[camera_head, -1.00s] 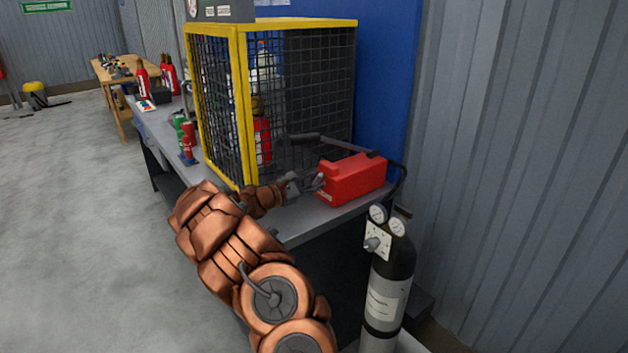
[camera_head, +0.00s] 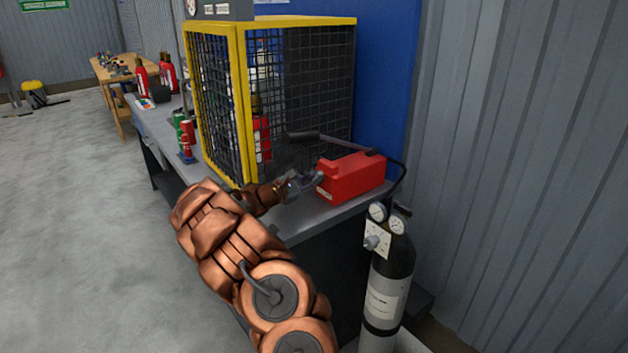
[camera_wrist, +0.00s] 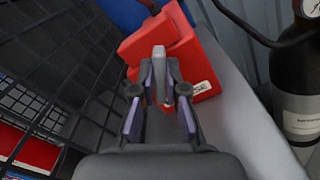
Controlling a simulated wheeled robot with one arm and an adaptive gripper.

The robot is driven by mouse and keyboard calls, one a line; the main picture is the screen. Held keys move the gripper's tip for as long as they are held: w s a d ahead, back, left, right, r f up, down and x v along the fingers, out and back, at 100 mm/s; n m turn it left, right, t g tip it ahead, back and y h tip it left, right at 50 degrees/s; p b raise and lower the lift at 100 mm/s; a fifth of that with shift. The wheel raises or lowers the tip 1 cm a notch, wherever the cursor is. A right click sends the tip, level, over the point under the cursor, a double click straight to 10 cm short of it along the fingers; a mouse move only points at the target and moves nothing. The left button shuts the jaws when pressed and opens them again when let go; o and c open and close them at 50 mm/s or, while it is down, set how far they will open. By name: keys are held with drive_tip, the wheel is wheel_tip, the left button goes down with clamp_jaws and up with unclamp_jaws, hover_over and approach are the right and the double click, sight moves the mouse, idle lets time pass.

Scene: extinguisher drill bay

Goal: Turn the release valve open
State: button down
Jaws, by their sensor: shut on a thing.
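The red hand pump (camera_head: 352,176) sits on the grey bench, and a long black-gripped pump handle (camera_head: 318,138) lies above it. The release valve is a grey lever (camera_wrist: 159,72) on the end of the pump that faces me. My gripper (camera_head: 310,182) is at that end of the pump. In the wrist view my gripper (camera_wrist: 160,88) has its two purple-padded fingers on either side of the grey lever, shut on it. The lever stands roughly upright in that view. The valve's base is partly hidden by the lever and fingers.
A yellow-framed mesh cage (camera_head: 240,105) with a red extinguisher inside stands close to the left of the pump. A black cylinder with gauges (camera_head: 388,275) stands in front to the right. A black hose (camera_head: 402,174) leaves the pump. Open floor lies left.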

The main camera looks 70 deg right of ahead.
drive_tip(key=shift+w+n, duration=0.1)
drive_tip(key=shift+n, duration=0.2)
drive_tip(key=shift+w+d+r+n+p, duration=0.1)
drive_tip(key=shift+n+p, duration=0.75)
drive_tip(key=shift+n, duration=0.6)
drive_tip(key=shift+r+n+p, duration=0.1)
drive_tip(key=shift+n+p, duration=0.7)
drive_tip(key=shift+n, duration=0.65)
drive_tip(key=c, duration=1.2)
unclamp_jaws()
drive_tip(key=shift+f, duration=0.1)
drive_tip(key=v, duration=1.2)
